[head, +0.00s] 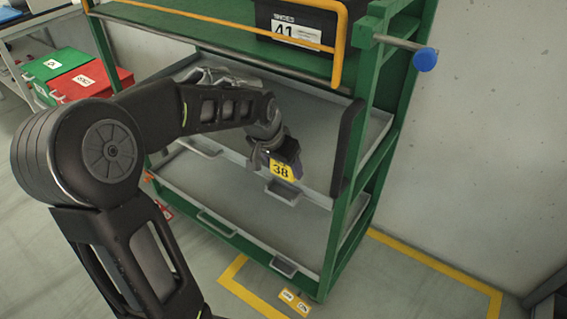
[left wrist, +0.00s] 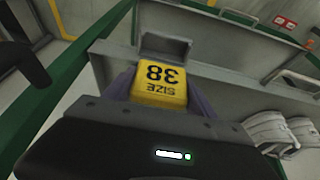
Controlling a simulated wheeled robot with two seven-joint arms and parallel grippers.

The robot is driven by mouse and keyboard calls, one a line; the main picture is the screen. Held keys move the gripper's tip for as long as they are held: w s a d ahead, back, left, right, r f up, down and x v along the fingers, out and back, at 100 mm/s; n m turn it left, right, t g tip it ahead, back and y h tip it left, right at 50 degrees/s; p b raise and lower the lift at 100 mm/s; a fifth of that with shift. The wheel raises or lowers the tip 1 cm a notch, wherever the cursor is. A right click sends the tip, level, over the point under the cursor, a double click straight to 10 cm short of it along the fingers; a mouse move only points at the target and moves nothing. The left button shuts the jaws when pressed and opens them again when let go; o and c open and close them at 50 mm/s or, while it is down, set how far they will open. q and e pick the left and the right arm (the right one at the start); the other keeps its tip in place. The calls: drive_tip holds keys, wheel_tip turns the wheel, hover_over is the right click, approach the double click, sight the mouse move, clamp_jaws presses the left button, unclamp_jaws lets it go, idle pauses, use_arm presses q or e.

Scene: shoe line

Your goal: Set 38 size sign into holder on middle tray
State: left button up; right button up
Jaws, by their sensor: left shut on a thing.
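The yellow 38 size sign (head: 281,169) is held in my left gripper (head: 284,160), which is shut on it. The sign also shows in the left wrist view (left wrist: 160,82), upside down, between the fingers. The middle tray (head: 235,149) is a grey tray in the green rack. A small grey holder (head: 285,194) is on its front edge, just below the sign in the head view. In the left wrist view the holder (left wrist: 166,46) appears just beyond the sign. The sign looks apart from the holder, but the exact gap is unclear. My right gripper is out of view.
The green rack (head: 365,165) has a lower tray (head: 240,207) with another holder (head: 284,266). A black box marked 41 (head: 297,30) sits on the top shelf. Pale shoes (left wrist: 285,132) lie on the middle tray. Green (head: 56,64) and red (head: 92,82) boxes stand at left.

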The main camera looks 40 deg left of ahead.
use_arm(q)
drive_tip(key=shift+f+b, duration=0.35)
drive_tip(key=shift+f, duration=0.35)
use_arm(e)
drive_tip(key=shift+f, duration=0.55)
use_arm(q)
drive_tip(key=shift+r, duration=0.1)
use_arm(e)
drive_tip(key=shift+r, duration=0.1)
